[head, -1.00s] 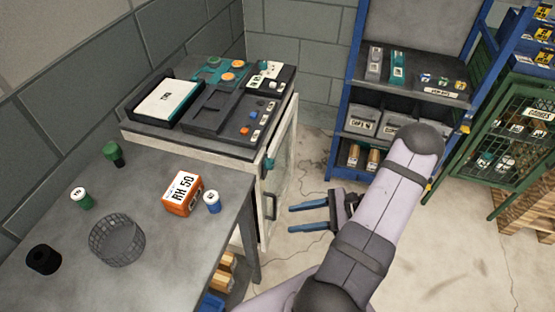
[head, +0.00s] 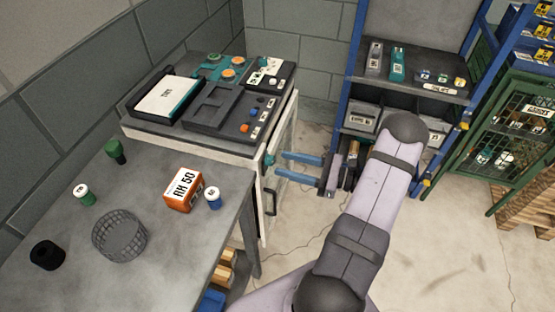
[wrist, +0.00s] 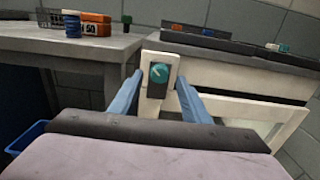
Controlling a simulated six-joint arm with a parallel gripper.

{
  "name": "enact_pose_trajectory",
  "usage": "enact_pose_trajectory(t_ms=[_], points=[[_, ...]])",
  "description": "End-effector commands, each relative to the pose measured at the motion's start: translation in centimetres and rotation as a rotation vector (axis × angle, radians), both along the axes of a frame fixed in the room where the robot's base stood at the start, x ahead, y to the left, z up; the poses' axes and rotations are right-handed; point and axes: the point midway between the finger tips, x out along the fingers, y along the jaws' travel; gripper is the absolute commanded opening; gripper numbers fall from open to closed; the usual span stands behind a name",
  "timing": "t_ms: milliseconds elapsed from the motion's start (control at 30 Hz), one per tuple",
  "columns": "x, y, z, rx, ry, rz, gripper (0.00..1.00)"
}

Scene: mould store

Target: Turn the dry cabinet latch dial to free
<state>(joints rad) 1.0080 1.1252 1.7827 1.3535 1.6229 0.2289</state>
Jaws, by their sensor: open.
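The dry cabinet (head: 200,145) is a pale box beside the grey table. Its latch dial (wrist: 159,73) is a round teal knob with a light pointer line, on a dark plate on the pale front post. The pointer seems to slant to the upper left; any lettering is too small to read. The dial also shows at the cabinet's front edge in the head view (head: 269,160). My gripper (head: 280,165) is open, with its blue fingers pointing at the dial. In the wrist view the fingers (wrist: 160,85) stand to either side of the post. I cannot tell whether they touch it.
A dark vertical handle (head: 270,202) is below the dial. The grey table (head: 150,220) holds an orange box (head: 183,190), a wire basket (head: 119,235) and small jars. A blue shelf rack (head: 352,90) stands behind my arm.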

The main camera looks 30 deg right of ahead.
Motion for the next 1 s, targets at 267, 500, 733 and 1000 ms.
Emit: enact_pose_trajectory(t_ms=[267, 500, 733, 1000], points=[[2.1, 2.2, 0.1, -0.001, 0.001, 0.001, 0.43], [2.5, 2.6, 0.0, -0.001, 0.001, -0.001, 0.43], [2.5, 2.5, 0.0, -0.001, 0.000, -0.001, 0.26], [2.5, 2.5, 0.0, 0.000, 0.001, -0.001, 0.02]])
